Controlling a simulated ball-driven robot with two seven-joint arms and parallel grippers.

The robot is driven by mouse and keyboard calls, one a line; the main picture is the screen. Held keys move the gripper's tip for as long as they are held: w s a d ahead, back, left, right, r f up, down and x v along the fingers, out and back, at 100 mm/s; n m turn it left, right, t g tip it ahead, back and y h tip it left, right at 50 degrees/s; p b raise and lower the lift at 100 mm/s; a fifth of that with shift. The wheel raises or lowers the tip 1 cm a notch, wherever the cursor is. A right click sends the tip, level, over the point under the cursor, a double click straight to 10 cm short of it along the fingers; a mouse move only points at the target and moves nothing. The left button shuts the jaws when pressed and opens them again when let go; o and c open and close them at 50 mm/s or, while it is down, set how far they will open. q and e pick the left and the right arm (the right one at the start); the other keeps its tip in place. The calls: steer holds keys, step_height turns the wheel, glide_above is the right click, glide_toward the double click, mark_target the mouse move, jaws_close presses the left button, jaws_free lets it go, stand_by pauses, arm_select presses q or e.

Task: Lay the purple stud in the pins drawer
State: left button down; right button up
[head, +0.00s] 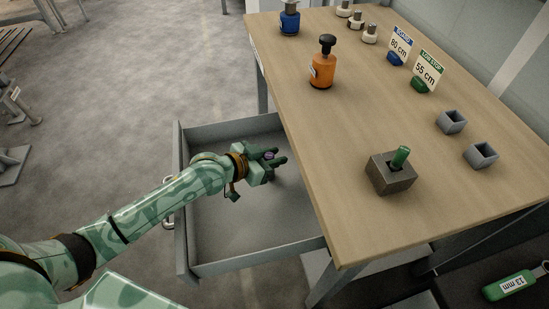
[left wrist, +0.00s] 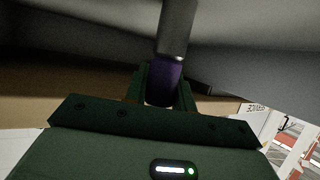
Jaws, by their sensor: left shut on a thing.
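My left gripper (head: 273,160) is over the open grey drawer (head: 225,225) under the table, near its back part. It is shut on the purple stud, of which a small bit (head: 269,155) shows between the fingers in the head view. In the left wrist view the purple stud (left wrist: 164,84) sits between the two dark green fingers, with a grey metal shank reaching away from it. I cannot tell whether the stud touches the drawer floor. My right gripper is not in view.
The wooden table (head: 350,120) borders the drawer on the right. It bears an orange bottle-like item (head: 322,70), a blue one (head: 289,22), a dark block (head: 391,178) with a green-handled piece, and two small grey cups (head: 452,121). The drawer's front part is clear.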

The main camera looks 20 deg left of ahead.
arm_select(q)
steer(key=shift+s+r, duration=0.1)
steer(key=c, duration=1.2)
jaws_free()
steer(key=shift+o, duration=0.2)
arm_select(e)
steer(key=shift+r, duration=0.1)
arm_select(q)
steer(key=shift+s+a+r+p, duration=0.15)
steer(key=shift+s+a+p, duration=0.05)
steer(key=shift+p, duration=0.1)
steer(key=p+v, duration=0.2)
steer(key=v, duration=0.5)
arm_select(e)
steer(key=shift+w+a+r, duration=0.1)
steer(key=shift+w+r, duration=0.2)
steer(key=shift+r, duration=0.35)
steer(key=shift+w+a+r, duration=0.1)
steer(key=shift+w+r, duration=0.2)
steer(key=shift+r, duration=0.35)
arm_select(q)
steer(key=shift+d, duration=0.1)
